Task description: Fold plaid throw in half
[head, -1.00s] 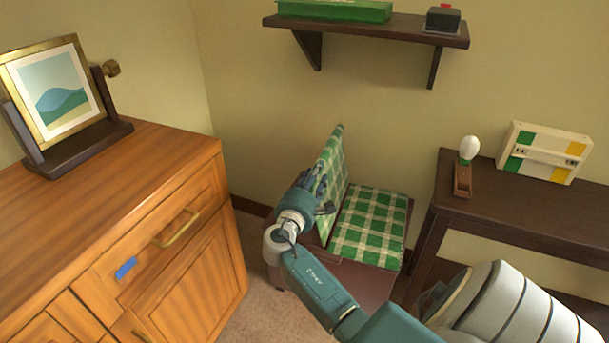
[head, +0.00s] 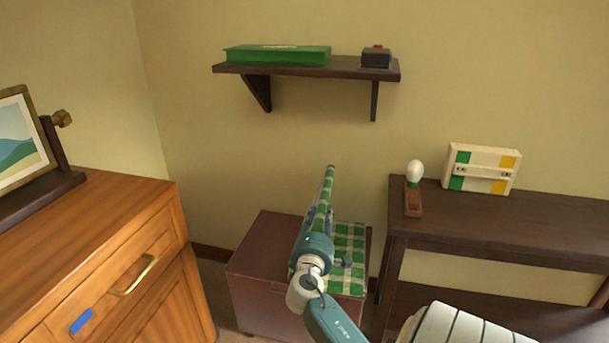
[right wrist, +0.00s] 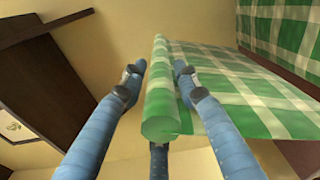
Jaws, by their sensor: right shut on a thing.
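The plaid throw (head: 353,235), green and white checked, lies partly flat on the right side of a dark red-brown box-like seat (head: 262,245). Its other half stands up as a raised panel (head: 331,183), seen almost edge-on in the head view. My right gripper (head: 317,222) is shut on the rolled edge of that panel. In the right wrist view the two blue fingers (right wrist: 157,78) sit on either side of the throw's edge (right wrist: 160,105). My forearm hides part of the flat half. My left gripper is not in view.
A wooden cabinet (head: 95,240) with a picture frame (head: 18,140) stands at the left. A dark side table (head: 500,220) stands at the right, bearing a cream box (head: 480,169) and a bulb-topped wooden item (head: 413,195). A wall shelf (head: 300,71) hangs above.

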